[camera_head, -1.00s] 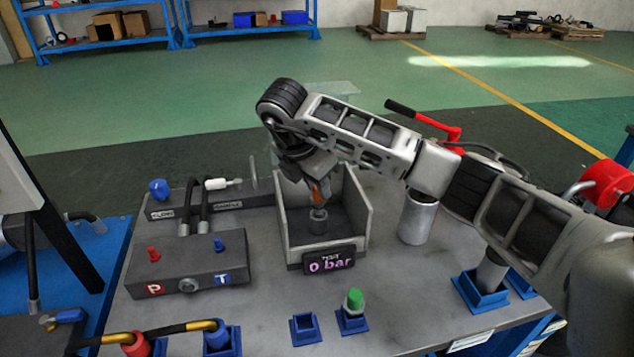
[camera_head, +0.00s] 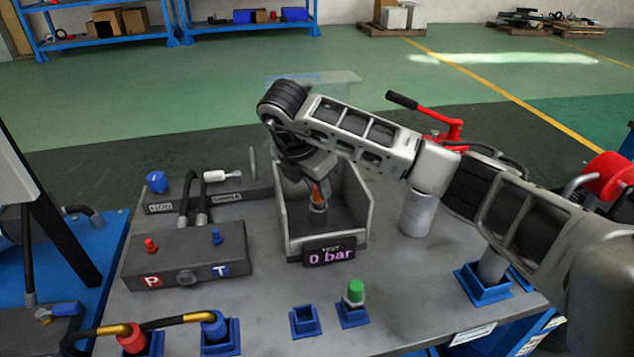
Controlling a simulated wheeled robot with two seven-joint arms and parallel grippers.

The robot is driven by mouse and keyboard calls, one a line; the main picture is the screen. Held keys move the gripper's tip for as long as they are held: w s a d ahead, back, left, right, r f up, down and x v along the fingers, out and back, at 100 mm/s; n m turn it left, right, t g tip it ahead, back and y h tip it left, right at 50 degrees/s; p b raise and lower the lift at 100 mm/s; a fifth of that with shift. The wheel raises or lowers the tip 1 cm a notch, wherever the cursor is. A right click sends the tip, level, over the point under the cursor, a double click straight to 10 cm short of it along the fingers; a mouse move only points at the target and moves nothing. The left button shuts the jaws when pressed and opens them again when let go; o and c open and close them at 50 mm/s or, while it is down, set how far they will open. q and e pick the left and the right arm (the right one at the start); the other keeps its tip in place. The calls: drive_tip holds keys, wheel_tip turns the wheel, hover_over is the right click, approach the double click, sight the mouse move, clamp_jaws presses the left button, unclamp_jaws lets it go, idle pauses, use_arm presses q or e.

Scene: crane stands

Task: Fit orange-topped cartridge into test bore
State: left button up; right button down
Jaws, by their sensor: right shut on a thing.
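The orange-topped cartridge (camera_head: 317,192) is in my right gripper (camera_head: 314,180), inside the open-topped test box. Its orange part shows just below the gripper. The grey cylindrical test bore (camera_head: 318,216) stands on the box floor directly under it. The cartridge's lower end meets or overlaps the bore in the picture; I cannot tell how deep it sits. The gripper's fingers are small and partly hidden by its wrist. My left gripper is not in view.
The test box (camera_head: 357,222) has a display (camera_head: 329,252) reading 0 bar. A green-topped cartridge (camera_head: 355,291) stands in a blue holder, beside an empty blue holder (camera_head: 305,321). A P/T block (camera_head: 187,262) lies left. A grey cylinder (camera_head: 417,213) stands right, under my right arm.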

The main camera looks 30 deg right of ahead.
use_arm(q)
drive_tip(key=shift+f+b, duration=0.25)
drive_tip(key=shift+b, duration=0.05)
use_arm(e)
drive_tip(key=shift+f, duration=0.45)
drive_tip(key=c, duration=1.2)
unclamp_jaws()
use_arm(q)
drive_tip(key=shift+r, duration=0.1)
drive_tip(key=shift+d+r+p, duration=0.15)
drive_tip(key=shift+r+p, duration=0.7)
drive_tip(key=shift+p, duration=0.85)
use_arm(e)
drive_tip(key=shift+v, duration=2.55)
